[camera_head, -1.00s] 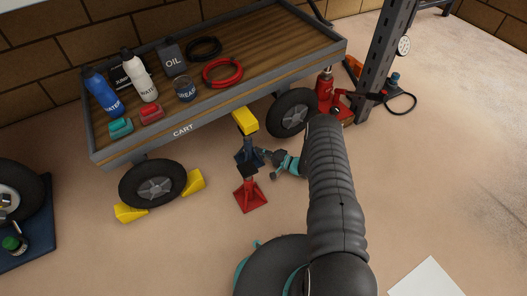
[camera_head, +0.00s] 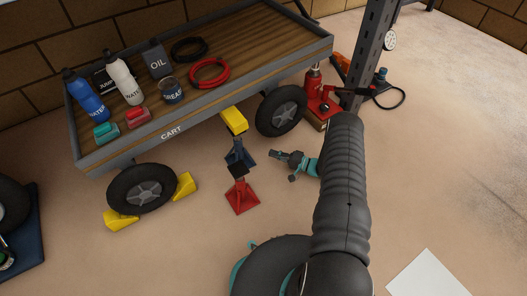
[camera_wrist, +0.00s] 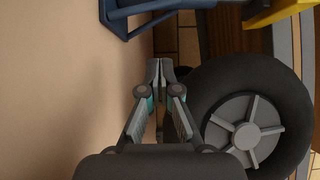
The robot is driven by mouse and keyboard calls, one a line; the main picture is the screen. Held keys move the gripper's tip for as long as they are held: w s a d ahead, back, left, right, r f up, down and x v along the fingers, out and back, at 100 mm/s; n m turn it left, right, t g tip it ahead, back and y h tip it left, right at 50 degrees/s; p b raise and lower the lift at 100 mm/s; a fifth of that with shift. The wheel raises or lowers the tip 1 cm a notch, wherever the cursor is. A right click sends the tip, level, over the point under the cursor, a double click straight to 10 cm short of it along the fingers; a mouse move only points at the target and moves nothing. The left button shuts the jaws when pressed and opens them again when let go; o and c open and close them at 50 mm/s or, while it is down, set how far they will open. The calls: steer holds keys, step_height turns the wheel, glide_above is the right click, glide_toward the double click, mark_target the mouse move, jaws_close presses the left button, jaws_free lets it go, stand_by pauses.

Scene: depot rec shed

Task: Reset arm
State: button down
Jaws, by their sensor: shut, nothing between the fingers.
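My gripper (camera_head: 274,154) is low over the floor, in front of the cart's right wheel and to the right of the blue jack stand (camera_head: 239,152). In the wrist view my gripper (camera_wrist: 159,66) has its fingertips together with nothing between them. The wrist view also shows part of the blue stand (camera_wrist: 124,18) at the top, apart from the fingers. A red jack stand (camera_head: 241,197) stands on the floor in front of the blue one.
The cart (camera_head: 172,133) carries bottles, cans and coiled hoses. Its right wheel (camera_head: 282,111) is close behind my gripper. A yellow block (camera_head: 233,120) is above the blue stand. A red bottle jack (camera_head: 314,88) stands by the dark post (camera_head: 368,60). Floor at right is mostly clear.

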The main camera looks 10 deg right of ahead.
steer(key=shift+v, duration=1.2)
steer(key=shift+r, duration=0.1)
